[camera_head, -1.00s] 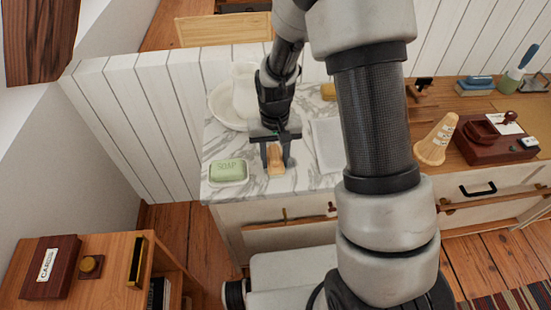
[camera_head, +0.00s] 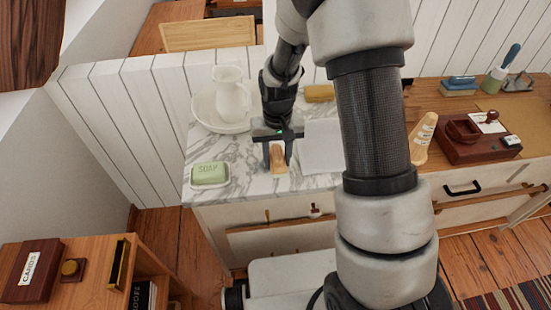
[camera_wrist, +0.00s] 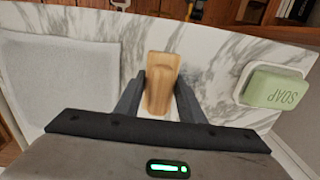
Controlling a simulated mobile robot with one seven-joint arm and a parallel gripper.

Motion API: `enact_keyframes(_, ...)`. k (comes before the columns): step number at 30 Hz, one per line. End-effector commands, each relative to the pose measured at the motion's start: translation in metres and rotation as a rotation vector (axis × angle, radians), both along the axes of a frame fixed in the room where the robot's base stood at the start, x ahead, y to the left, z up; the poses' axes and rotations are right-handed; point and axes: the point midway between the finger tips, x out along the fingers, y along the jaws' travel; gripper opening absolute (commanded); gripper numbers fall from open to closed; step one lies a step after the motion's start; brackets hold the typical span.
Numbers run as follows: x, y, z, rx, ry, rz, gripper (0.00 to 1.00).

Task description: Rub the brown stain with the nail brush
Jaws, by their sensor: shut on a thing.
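The nail brush (camera_head: 278,157), a light wooden block, is held between the two fingers of my gripper (camera_head: 279,162). In the wrist view the brush (camera_wrist: 160,82) sits lengthwise between the fingers of my gripper (camera_wrist: 161,98), its bristles out of sight. It is over the marble top, between the green soap and a pale cloth or mat; I cannot tell whether it touches the marble. No brown stain can be made out in either view; the brush, gripper or arm may hide it.
Green soap (camera_head: 209,173) on a white dish lies left of the brush. A pale cloth or mat (camera_head: 321,150) lies right. A white jug (camera_head: 230,95) in a basin (camera_head: 203,113) and a yellow block (camera_head: 320,93) stand behind. The marble's front edge (camera_head: 240,198) is close.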

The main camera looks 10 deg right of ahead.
Motion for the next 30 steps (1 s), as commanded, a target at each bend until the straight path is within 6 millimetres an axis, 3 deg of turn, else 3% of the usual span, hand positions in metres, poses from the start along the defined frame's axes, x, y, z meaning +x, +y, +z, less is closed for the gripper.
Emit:
enact_keyframes(2,0.001,-0.002,0.000,0.000,0.000,0.000,0.15)
enact_keyframes(6,0.004,-0.002,0.024,0.000,-0.005,0.000,0.15)
enact_keyframes(24,0.008,-0.006,0.076,0.000,-0.001,0.000,0.15)
enact_keyframes(30,0.009,-0.006,0.082,0.000,-0.001,0.000,0.15)
